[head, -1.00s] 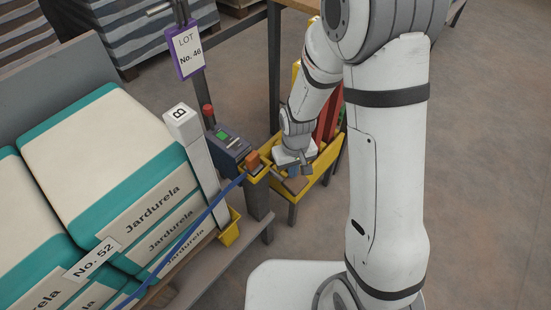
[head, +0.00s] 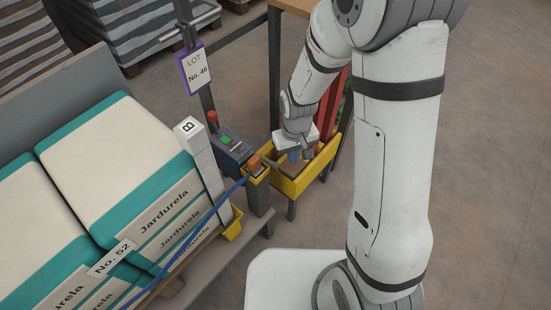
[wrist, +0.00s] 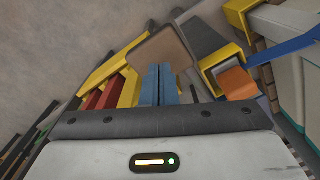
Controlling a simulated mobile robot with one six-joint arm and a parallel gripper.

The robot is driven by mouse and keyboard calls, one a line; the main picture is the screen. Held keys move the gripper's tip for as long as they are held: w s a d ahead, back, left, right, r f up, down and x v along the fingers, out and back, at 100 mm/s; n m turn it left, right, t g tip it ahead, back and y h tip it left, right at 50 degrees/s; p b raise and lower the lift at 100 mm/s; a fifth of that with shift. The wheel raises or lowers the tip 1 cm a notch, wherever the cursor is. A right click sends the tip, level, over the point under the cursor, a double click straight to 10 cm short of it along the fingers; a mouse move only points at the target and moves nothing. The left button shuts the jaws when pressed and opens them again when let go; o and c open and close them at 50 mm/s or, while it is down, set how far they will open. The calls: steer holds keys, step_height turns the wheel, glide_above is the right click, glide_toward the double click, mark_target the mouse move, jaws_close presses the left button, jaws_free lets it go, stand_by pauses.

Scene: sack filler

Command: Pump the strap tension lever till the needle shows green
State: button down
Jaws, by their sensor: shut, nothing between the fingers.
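My gripper (head: 295,156) is in the head view, above a yellow bin and right of the strap fitting. Its two blue fingers (wrist: 159,84) are pressed together and empty in the wrist view. An orange block (head: 254,162) sits in a yellow bracket at the end of the blue strap (head: 215,205); it also shows in the wrist view (wrist: 237,83), right of my fingers and apart from them. A dark device with a small green display (head: 226,139) stands behind the bracket. I cannot tell which part is the tension lever. No needle is readable.
The yellow bin (head: 310,178) holds red and yellow pieces and a brown board (wrist: 158,55). Strapped sacks (head: 125,175) fill the left. A white post marked B (head: 202,160) and a lot sign (head: 195,68) stand nearby. Open floor lies to the right.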

mark_target(292, 172)
steer(key=shift+f, duration=0.1)
stand_by(0.4)
step_height(292, 172, down, 9)
steer(key=b, duration=0.7)
steer(key=shift+r, duration=0.2)
step_height(292, 172, up, 9)
steer(key=p, duration=0.7)
steer(key=shift+f, duration=0.1)
stand_by(2.1)
stand_by(0.7)
